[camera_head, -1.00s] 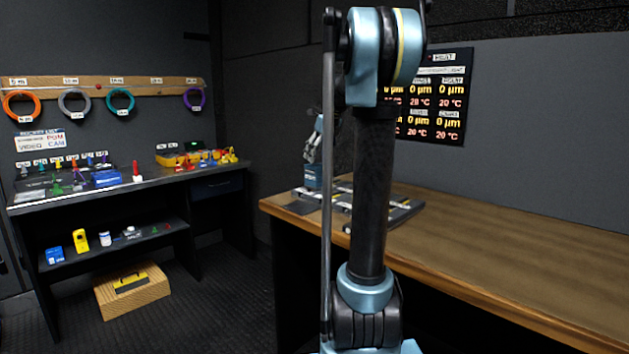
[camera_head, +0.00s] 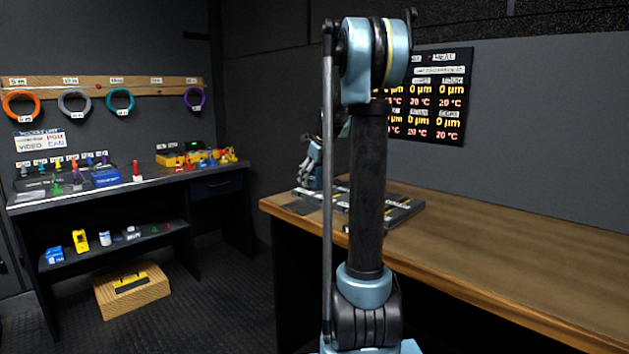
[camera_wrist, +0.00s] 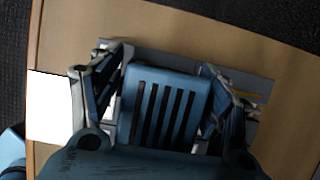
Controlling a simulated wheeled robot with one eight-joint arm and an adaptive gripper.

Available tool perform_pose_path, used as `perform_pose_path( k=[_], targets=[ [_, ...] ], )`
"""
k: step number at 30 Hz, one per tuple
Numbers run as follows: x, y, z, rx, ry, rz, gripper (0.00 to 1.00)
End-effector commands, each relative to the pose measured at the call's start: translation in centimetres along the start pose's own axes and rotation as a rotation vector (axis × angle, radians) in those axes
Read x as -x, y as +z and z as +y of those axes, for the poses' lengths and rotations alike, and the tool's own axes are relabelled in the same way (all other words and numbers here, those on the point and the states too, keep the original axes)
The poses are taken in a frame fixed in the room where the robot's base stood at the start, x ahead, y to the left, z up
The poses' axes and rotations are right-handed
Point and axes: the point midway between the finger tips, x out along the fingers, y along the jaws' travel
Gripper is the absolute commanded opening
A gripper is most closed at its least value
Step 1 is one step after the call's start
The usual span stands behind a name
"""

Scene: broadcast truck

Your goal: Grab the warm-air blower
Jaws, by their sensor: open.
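The warm-air blower seems to be the blue box with dark vent slots (camera_wrist: 165,108) in the wrist view. It stands over a grey tray near the bench's left end. My gripper (camera_wrist: 165,85) is open, with one finger on each side of the box. Whether the fingers touch it is not clear. In the head view my gripper (camera_head: 314,170) is low over the tray, and its fingers cover most of the box. My arm hides part of the tray.
The grey tray (camera_head: 405,212) lies on the wooden bench (camera_head: 510,256), whose right part is clear. A white flat patch (camera_wrist: 50,107) shows left of my gripper. A dark readout board (camera_head: 437,97) hangs behind. A dark shelf desk (camera_head: 120,184) with small items stands at left.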

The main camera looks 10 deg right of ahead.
Motion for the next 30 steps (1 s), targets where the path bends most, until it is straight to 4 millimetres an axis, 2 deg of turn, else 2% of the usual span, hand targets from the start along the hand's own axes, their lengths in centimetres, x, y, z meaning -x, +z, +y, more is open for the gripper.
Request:
perform_pose_path(
  k=[6, 14, 16, 17, 23, 26, 30],
  targets=[
    [0.0, 0.0, 0.0, -0.001, 0.000, 0.000, 0.68],
    [0.0, -0.1, -0.1, -0.002, -0.001, 0.000, 0.10],
    [0.0, -0.1, -0.1, -0.002, -0.001, 0.000, 0.10],
    [0.0, -0.1, -0.1, -0.002, -0.001, 0.000, 0.05],
    [0.2, 0.0, -0.1, -0.002, -0.001, 0.000, 0.04],
    [0.9, 0.3, -0.1, -0.002, -0.001, 0.000, 0.04],
    [2.7, 1.0, -0.1, -0.003, -0.001, 0.000, 0.04]
  ],
)
